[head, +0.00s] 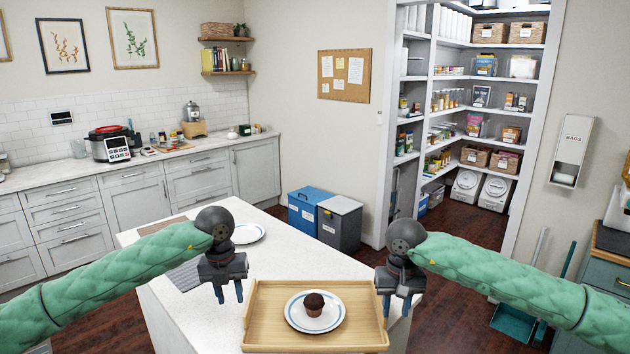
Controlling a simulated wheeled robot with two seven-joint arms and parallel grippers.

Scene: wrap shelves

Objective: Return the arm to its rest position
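My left gripper (230,291) hangs pointing down over the white island, just left of the wooden tray. Its two blue fingertips are apart with nothing between them. My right gripper (396,303) hangs pointing down at the tray's right edge. Its blue fingertips are apart and I see nothing between them; whether it touches the tray rim is unclear. Both arms, in green quilted sleeves, reach in from the sides.
The wooden tray (262,317) holds a blue-rimmed plate (297,322) with a chocolate muffin (314,304). The white island (185,310) also bears another plate (247,234) and a placemat (185,276). Blue and grey bins (339,229) stand behind; pantry shelves (470,130) are at the back right.

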